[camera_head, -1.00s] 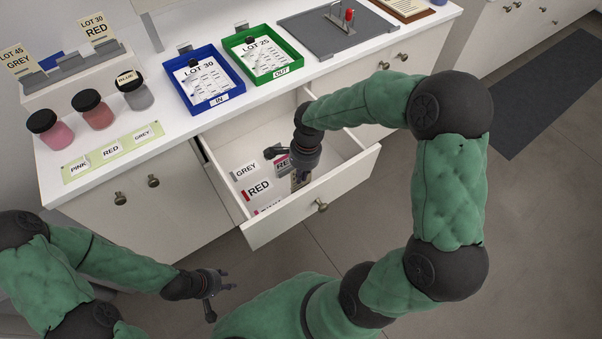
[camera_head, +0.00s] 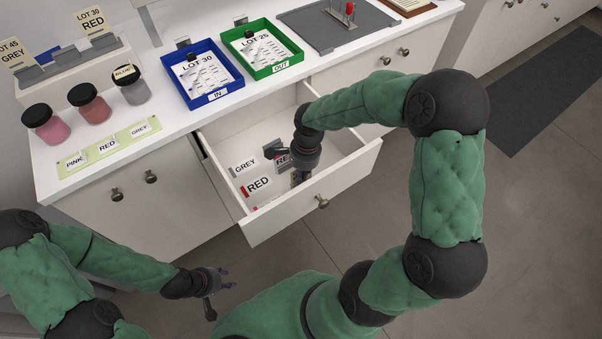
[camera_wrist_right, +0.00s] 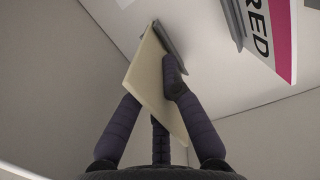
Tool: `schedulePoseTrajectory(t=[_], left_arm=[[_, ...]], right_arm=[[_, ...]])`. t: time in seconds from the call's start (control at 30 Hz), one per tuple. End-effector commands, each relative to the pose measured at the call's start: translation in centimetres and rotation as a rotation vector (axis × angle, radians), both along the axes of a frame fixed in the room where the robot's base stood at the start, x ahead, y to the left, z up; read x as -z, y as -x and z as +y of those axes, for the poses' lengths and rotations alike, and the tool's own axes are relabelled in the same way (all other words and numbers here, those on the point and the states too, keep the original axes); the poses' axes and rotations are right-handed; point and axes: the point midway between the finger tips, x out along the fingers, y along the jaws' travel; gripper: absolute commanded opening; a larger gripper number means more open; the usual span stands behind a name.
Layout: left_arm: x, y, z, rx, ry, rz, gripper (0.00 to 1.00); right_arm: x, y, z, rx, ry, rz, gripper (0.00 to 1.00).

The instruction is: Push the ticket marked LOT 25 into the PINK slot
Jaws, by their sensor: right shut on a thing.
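My right gripper (camera_head: 297,176) reaches down into the open drawer (camera_head: 310,195). In the right wrist view it (camera_wrist_right: 155,86) is shut on a plain cream ticket (camera_wrist_right: 150,62); no writing shows on the visible face, so I cannot read its lot. The ticket is tilted, and its far edge is at a grey clip-like holder (camera_wrist_right: 171,40); I cannot tell whether it is inside. A sign reading RED with a magenta band (camera_wrist_right: 268,32) stands to the right. The PINK slot cannot be clearly made out. My left gripper (camera_head: 221,293) is open and empty in front of the cabinet.
GREY (camera_head: 242,167) and RED (camera_head: 257,187) labels lie along the drawer's left part. Drawer walls surround my right gripper. On the counter stand several lidded jars, a rack with LOT 45 and LOT 30 tickets (camera_head: 92,20), a blue IN tray (camera_head: 217,98) and a green OUT tray (camera_head: 278,70).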

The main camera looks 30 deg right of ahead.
Motion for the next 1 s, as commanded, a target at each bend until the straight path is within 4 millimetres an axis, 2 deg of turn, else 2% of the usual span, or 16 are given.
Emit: schedulePoseTrajectory(t=[0.37,0.4,0.47,0.5,0.83,1.0], left_arm=[[0.14,0.0,0.0,0.0,0.0,0.0,0.4],[0.14,0.0,0.0,0.0,0.0,0.0,0.4],[0.14,0.0,0.0,0.0,0.0,0.0,0.4],[0.14,0.0,0.0,0.0,0.0,0.0,0.4],[0.08,0.0,0.0,0.0,0.0,0.0,0.4],[-0.57,0.0,0.0,0.0,0.0,0.0,0.4]], right_arm=[[0.2,-0.01,0.0,0.0,0.0,0.0,0.0],[0.2,0.0,-0.01,0.0,0.0,0.0,0.13],[0.2,0.0,0.0,0.0,0.0,0.0,0.3],[0.2,0.0,0.0,0.0,0.0,0.0,0.35],[0.13,0.0,0.01,0.0,0.0,0.0,0.35],[-0.66,-0.01,0.0,0.0,0.0,0.0,0.35]])
